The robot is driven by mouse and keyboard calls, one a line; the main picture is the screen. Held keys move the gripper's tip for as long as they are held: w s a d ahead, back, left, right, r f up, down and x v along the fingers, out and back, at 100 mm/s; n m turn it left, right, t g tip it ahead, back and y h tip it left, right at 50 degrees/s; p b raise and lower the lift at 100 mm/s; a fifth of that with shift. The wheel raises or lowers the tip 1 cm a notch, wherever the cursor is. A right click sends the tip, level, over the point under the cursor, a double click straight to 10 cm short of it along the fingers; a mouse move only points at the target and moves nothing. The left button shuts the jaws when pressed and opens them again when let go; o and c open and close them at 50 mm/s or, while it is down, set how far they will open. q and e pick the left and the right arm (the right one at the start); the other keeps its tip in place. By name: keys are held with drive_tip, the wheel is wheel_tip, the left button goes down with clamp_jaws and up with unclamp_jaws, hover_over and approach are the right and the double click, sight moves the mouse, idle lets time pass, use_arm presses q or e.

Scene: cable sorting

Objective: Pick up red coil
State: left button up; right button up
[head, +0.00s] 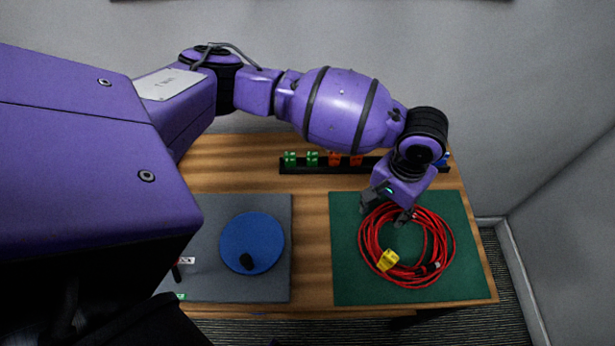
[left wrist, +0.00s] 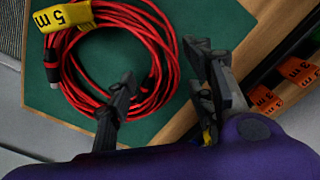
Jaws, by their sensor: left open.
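The red coil (head: 447,231) lies on a green mat (head: 347,284) on the right side of the table. A yellow tag (head: 387,260) is on its near left part; in the left wrist view the tag (left wrist: 65,17) reads 5 m. My left gripper (head: 388,206) is open over the coil's far left part, fingers pointing down. In the left wrist view the red coil (left wrist: 150,50) passes between the two fingers of the left gripper (left wrist: 165,90). I cannot tell whether the fingers touch the cable. My right gripper is not in view.
A grey mat (head: 212,287) with a blue disc (head: 240,236) and a black piece on it lies to the left. A black rack (head: 300,169) with green and orange tags stands along the back edge. A wall closes off the right side.

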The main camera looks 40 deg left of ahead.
sight(383, 217)
use_arm(q)
wheel_tip(383, 217, down, 4)
drive_tip(key=shift+r, duration=0.1)
clamp_jaws()
idle(0.4)
drive_tip(key=shift+d+r, duration=0.1)
